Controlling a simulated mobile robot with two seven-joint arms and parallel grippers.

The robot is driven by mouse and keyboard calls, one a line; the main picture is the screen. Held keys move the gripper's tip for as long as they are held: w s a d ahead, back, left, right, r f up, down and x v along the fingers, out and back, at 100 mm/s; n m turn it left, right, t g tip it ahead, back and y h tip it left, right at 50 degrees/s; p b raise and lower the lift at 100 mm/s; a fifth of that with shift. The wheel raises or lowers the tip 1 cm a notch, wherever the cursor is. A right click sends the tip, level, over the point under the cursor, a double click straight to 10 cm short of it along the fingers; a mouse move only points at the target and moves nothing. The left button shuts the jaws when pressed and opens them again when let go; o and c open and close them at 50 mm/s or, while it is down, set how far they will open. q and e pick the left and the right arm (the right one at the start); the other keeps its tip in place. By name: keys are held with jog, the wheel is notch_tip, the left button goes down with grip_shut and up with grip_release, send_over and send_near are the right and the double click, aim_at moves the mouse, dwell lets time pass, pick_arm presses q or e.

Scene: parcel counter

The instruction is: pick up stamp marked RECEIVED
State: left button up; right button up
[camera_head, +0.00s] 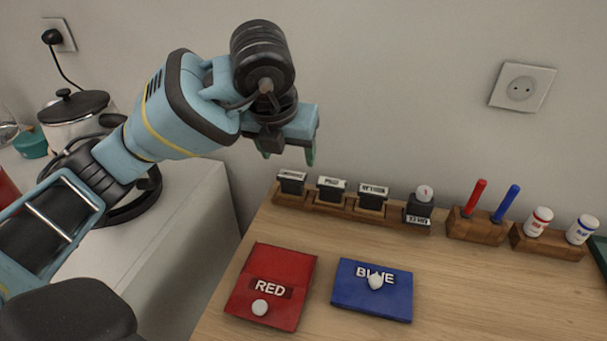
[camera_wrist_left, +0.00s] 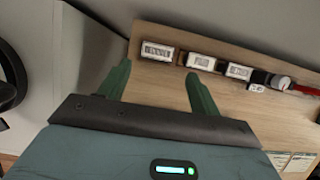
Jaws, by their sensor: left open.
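A wooden rack (camera_head: 325,206) at the back left of the counter holds a row of dark stamps with white labels. The lettering is too small to read surely, so I cannot tell which is RECEIVED. The leftmost stamp (camera_head: 291,184) also shows in the left wrist view (camera_wrist_left: 158,51). Beside it stand a second stamp (camera_head: 331,189) and a third stamp (camera_head: 371,196). My left gripper (camera_head: 289,155) is open and empty above the rack's left end, fingers pointing down. In the left wrist view, the leftmost stamp shows between and beyond the fingertips. My right gripper is not in view.
A dark stamp with a round pale top (camera_head: 420,205) stands at the rack's right end. A red pad (camera_head: 272,270) and a blue pad (camera_head: 345,295) lie in front. A pen holder (camera_head: 475,230) and two bottles (camera_head: 538,220) stand right. The wall is close behind.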

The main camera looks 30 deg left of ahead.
aim_at(292, 175)
pick_arm(q)
jog(key=shift+a+b+x, duration=0.2)
jog(key=shift+b+x, duration=0.3)
jog(key=shift+x, duration=3.3)
jog(key=c, duration=0.7)
jog(key=shift+c, duration=0.3)
jog(key=shift+r, duration=0.2)
